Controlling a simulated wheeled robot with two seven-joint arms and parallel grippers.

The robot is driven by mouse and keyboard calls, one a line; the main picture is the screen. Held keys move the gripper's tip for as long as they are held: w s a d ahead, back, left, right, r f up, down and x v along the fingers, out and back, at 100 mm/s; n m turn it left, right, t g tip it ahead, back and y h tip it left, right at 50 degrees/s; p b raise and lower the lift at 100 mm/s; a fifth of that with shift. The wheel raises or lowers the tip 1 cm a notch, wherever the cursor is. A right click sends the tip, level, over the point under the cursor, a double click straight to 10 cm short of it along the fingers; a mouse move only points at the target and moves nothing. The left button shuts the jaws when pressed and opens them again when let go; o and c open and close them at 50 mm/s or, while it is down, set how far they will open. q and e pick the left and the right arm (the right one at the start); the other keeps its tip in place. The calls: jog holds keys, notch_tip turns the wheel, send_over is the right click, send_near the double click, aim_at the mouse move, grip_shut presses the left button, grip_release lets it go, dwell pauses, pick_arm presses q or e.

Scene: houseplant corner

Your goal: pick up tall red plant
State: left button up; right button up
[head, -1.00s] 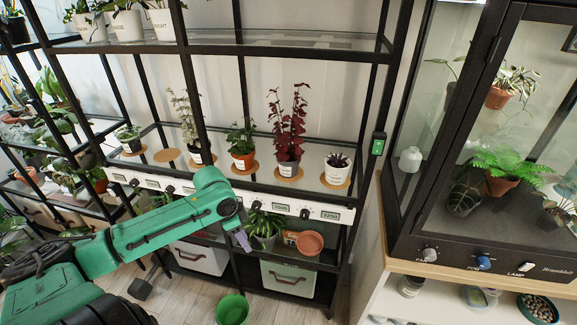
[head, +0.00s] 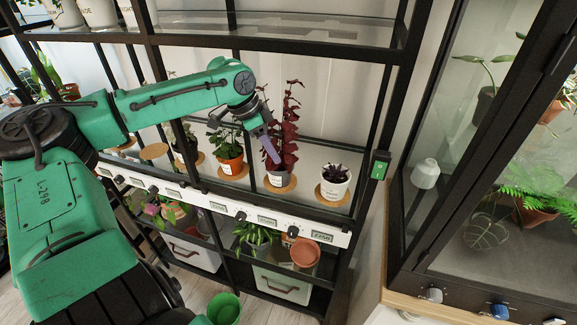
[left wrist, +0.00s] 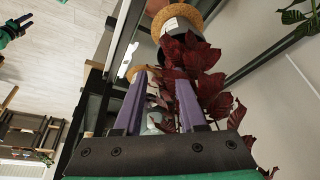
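The tall red plant (head: 289,125) has dark red leaves and stands in a pale labelled pot on a round cork mat (head: 279,187) on the middle shelf. My left gripper (head: 271,150) is raised to the shelf in front of the plant, and its purple fingers overlap the lower leaves and hide part of them. In the left wrist view the two fingers (left wrist: 161,80) are apart with nothing clearly held. The red leaves (left wrist: 200,58) show beyond and beside the right finger there. Whether the fingers touch the plant cannot be told.
A green plant in an orange pot (head: 230,163) stands to the left, and a small dark plant in a white pot (head: 334,183) to the right. Black shelf posts and the upper shelf (head: 290,44) frame the space. A glass cabinet (head: 480,150) stands at right.

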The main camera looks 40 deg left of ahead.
aim_at(282, 171)
pick_arm(q)
jog(key=p+x, duration=0.1)
jog(key=x, duration=0.5)
jog(key=shift+f, duration=0.3)
jog(key=shift+s, duration=0.15)
jog(key=shift+s+r, duration=0.15)
grip_shut()
pick_arm(e)
jog(key=s, duration=0.2)
jog(key=r, duration=0.1)
jog(key=shift+s+d, duration=0.25)
jog(key=shift+s, duration=0.15)
jog(key=shift+a, duration=0.1)
